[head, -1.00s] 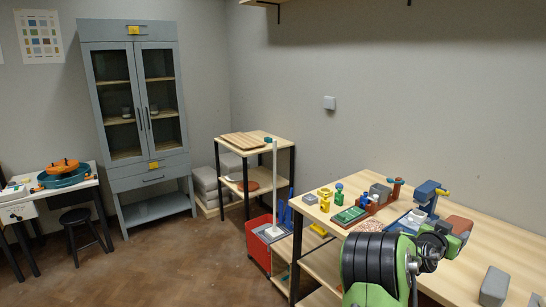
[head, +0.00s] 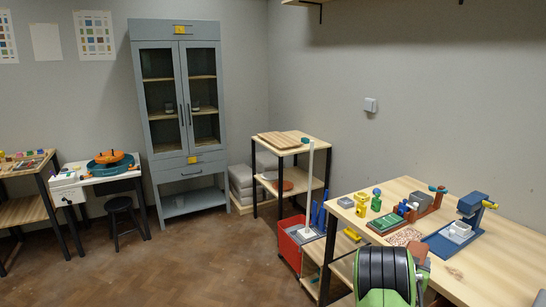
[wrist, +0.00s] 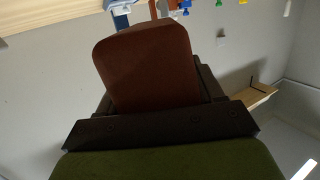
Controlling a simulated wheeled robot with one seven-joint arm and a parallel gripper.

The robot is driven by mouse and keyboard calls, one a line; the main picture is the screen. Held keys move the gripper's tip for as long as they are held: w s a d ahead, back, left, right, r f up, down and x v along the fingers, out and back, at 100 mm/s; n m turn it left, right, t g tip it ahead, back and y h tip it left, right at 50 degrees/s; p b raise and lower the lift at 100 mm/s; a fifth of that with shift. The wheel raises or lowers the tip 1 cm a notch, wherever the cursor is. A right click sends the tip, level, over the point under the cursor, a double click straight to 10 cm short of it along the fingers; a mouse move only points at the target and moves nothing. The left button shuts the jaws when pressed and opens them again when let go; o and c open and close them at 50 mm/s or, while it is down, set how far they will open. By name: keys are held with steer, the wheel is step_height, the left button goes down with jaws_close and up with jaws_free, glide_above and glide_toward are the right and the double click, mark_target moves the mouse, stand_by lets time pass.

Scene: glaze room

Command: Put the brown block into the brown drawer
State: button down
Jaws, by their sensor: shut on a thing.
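The brown block (wrist: 147,65) fills the middle of the wrist view, a reddish-brown piece with rounded corners. My gripper (wrist: 158,95) is shut on it, with dark jaw parts at its sides and below. In the head view my green and black arm covers most of the gripper. A small reddish-brown patch beside the arm looks like the block (head: 419,250). I cannot make out a brown drawer in either view.
A workbench (head: 487,270) with a blue press (head: 470,212) and small parts is at right. A red bin (head: 291,240) stands by a shelf rack (head: 316,141). A grey-blue cabinet (head: 150,98), black stool (head: 121,207) and two tables are further left. Brown floor between is open.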

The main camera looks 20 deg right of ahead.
steer(key=w+a+f+n+t+y, duration=0.2)
steer(key=w+a+f, duration=0.15)
steer(key=a, duration=0.35)
steer(key=w+a+f+n+t+y, duration=0.2)
steer(key=a+f, duration=0.2)
steer(key=a, duration=0.3)
steer(key=w+a+f+n+t+y, duration=0.1)
steer(key=w+a+f+n+y, duration=0.2)
steer(key=a, duration=0.4)
steer(key=s+a+f+n+t+y, duration=0.1)
steer(key=s+a+f+n+y, duration=0.1)
steer(key=a, duration=1)
steer(key=s+a+f+n+t+y, duration=0.1)
steer(key=a+f+y, duration=0.3)
steer(key=a, duration=0.8)
steer(key=shift+s+f+n, duration=0.2)
steer(key=shift+s+n, duration=0.2)
steer(key=shift+n, duration=0.1)
